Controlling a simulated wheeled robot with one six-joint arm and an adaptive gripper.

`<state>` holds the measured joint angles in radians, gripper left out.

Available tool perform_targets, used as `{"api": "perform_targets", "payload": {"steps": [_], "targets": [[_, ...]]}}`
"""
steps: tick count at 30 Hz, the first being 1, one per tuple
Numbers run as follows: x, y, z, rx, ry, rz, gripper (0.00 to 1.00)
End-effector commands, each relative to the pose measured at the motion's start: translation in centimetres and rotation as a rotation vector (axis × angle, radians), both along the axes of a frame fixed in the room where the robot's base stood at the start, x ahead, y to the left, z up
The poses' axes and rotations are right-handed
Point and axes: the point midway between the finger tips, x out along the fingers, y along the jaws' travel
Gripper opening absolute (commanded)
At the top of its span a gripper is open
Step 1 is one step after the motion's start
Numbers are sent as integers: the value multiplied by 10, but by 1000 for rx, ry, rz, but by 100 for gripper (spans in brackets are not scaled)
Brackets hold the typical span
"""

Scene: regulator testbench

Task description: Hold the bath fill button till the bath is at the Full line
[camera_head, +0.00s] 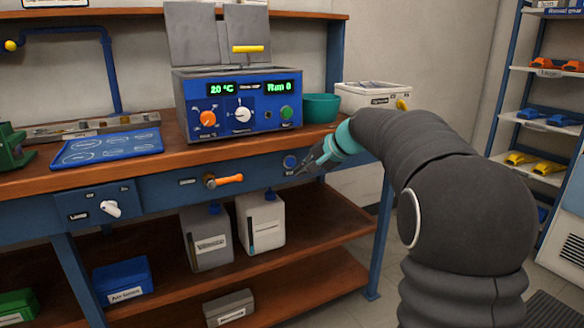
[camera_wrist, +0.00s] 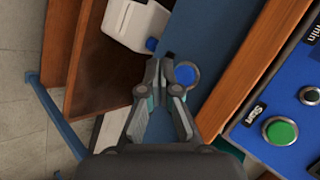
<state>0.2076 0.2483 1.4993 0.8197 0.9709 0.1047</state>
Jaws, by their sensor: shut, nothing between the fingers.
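The bath (camera_head: 238,103) is a grey box with a blue front panel, reading "20 °C" and "Run 0", on the bench top. Its water level and Full line cannot be seen. A round blue button (camera_head: 290,161) is set in the bench's blue front rail, below the bath's right end; it also shows in the wrist view (camera_wrist: 186,75). My gripper (camera_head: 301,172) is shut and empty at the rail, close by the button. In the wrist view the fingertips (camera_wrist: 160,66) are just left of the button, not over it. I cannot tell whether they touch anything.
An orange-handled valve (camera_head: 224,180) and a white-knobbed switch (camera_head: 110,209) are on the rail to the left. A teal bowl (camera_head: 321,108) and white bin (camera_head: 373,97) stand right of the bath. Two jugs stand on the shelf below; one is white (camera_head: 262,222).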

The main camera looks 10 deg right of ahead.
Motion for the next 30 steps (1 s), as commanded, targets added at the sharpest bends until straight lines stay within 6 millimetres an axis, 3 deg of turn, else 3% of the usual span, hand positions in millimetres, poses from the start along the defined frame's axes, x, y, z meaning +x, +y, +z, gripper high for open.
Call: {"api": "perform_targets", "payload": {"steps": [9,21,26,30], "targets": [[-21,-7,0,0,-1,-1,0],[-22,-9,-1,-17,-6,6,0],[-33,-18,-35,-92,47,23,0],[-69,-27,-73,-197,118,57,0]]}}
